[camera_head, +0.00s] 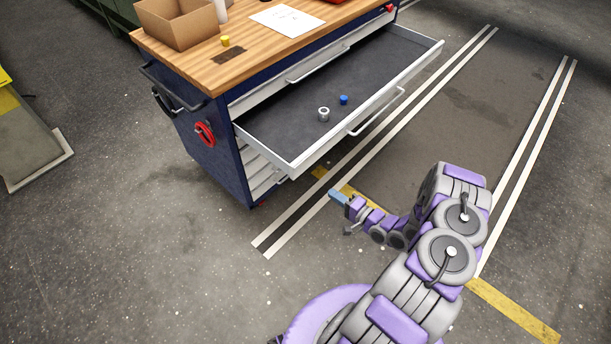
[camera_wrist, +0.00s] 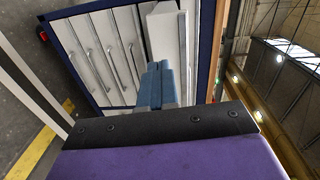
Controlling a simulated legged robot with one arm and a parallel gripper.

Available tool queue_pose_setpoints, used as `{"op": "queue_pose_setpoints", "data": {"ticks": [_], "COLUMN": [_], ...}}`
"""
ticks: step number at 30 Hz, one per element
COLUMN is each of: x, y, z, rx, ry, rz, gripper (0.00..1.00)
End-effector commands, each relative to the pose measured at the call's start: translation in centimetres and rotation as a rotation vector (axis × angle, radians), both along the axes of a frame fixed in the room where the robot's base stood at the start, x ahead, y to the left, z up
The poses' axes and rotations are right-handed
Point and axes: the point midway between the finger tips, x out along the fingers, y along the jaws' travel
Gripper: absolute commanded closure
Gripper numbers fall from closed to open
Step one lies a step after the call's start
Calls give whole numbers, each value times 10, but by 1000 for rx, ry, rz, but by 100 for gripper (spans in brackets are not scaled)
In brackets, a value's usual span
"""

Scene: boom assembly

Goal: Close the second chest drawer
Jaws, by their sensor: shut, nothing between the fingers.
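The second chest drawer (camera_head: 290,115) is pulled out from the blue tool chest (camera_head: 218,150), with its grey lined inside showing. A long handle (camera_head: 376,111) runs along its front. A grey ring-shaped part (camera_head: 323,114) and a small blue part (camera_head: 344,99) lie in it. My gripper (camera_head: 338,195) is shut and empty, in front of the drawer and apart from it in the head view. In the wrist view my gripper's blue fingers (camera_wrist: 157,84) are together, pointing at the chest's drawer fronts (camera_wrist: 100,60).
The wooden chest top (camera_head: 235,65) holds a cardboard box (camera_head: 180,22), a white paper (camera_head: 287,20) and a small yellow part (camera_head: 225,41). A yellow-and-grey platform (camera_head: 30,140) stands at the left. The floor (camera_head: 150,265) in front is clear, with white and yellow lines.

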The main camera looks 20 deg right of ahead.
Motion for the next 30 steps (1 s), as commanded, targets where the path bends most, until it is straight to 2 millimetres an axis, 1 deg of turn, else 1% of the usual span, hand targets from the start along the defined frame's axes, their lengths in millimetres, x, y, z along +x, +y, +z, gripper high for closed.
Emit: {"op": "queue_pose_setpoints", "data": {"ticks": [4, 8, 11, 19, 24, 30], "x": [-3, 5, 18, 65, 94, 116], "y": [4, 8, 14, 36, 47, 54], "z": [1, 1, 1, 2, 1, 1], "rx": [69, 78, 76, 69, 70, 73], "ry": [-36, -40, -39, -38, -38, -38], "rz": [-4, -1, 1, 3, 1, -2], "gripper": [100, 100, 100, 100, 100, 100]}}
